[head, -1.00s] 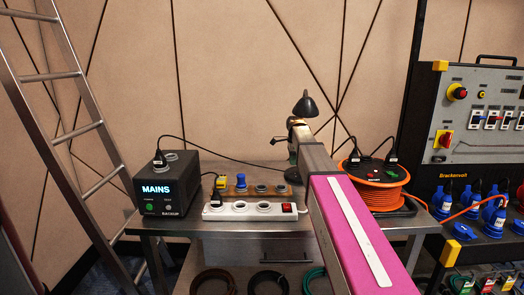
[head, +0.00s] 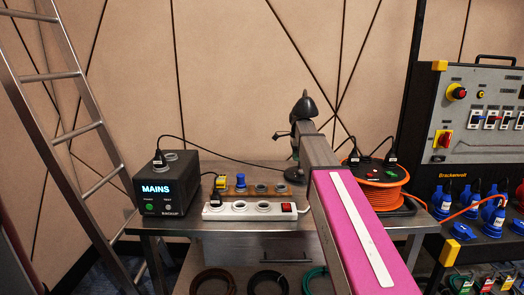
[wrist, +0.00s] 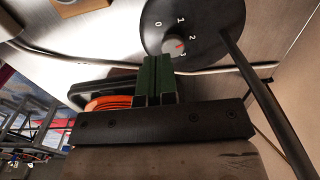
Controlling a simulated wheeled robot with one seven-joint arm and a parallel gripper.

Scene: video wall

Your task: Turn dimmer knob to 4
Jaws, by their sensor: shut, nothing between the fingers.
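The dimmer knob (wrist: 172,47) is a small grey dial with a red mark, on a round black base (wrist: 214,22) in the wrist view. The numbers 0, 1, 2 and 3 show around it; no 4 is visible. The red mark points roughly toward 2. My gripper (wrist: 156,60) has green fingers shut together with nothing between them. Their tips are right by the knob's lower side; I cannot tell whether they touch it. In the head view a black desk lamp (head: 303,107) stands behind my arm, which hides my gripper and the knob.
A power strip (head: 265,215), a MAINS box (head: 166,186) and an orange cable reel (head: 385,193) stand on the metal bench around my arm. A ladder (head: 83,135) leans at left. An equipment rack (head: 470,140) is at right.

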